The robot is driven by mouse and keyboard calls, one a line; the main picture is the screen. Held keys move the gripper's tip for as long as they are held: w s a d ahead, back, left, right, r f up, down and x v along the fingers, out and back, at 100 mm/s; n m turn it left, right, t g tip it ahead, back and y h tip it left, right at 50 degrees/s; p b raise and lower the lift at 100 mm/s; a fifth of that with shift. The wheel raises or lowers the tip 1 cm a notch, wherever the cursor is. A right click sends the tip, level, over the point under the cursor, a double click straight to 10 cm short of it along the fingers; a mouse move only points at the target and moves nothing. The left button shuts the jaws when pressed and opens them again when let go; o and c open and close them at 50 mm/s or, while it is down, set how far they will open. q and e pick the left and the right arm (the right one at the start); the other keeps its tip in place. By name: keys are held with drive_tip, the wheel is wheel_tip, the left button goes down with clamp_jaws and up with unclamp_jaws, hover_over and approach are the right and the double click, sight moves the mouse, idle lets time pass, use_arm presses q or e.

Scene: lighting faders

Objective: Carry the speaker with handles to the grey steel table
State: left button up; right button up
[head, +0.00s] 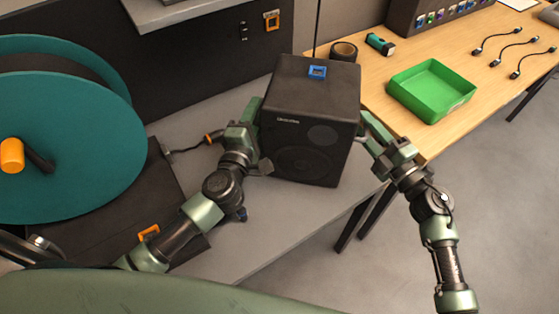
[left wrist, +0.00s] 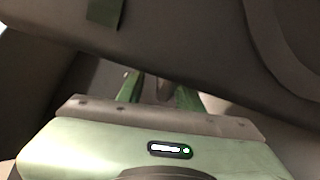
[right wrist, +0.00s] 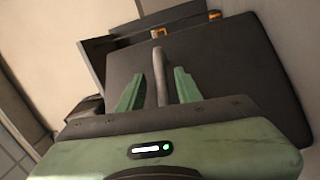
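The speaker (head: 335,95) is a black box with a blue tag on top, upright over the right end of a grey tabletop (head: 270,220). I cannot tell whether this is the grey steel table. My left gripper (head: 252,112) is at the speaker's left side. In the left wrist view, its fingers (left wrist: 160,92) stand apart with a dim handle bar between them. My right gripper (head: 368,125) is at the right side. In the right wrist view, its fingers (right wrist: 157,85) stand apart either side of the grey handle (right wrist: 161,72), with small gaps.
A wooden table (head: 400,70) adjoins at the right with a green tray (head: 432,90), a dark roll (head: 344,51), a torch (head: 380,44) and several short cables. A large teal reel (head: 80,150) stands at the left. Open floor (head: 500,200) lies at the right front.

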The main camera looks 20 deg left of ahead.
drive_tip(key=shift+s, duration=0.15)
use_arm(q)
drive_tip(key=s, duration=1)
use_arm(e)
drive_tip(key=v, duration=1.2)
use_arm(q)
drive_tip(key=shift+d, duration=0.1)
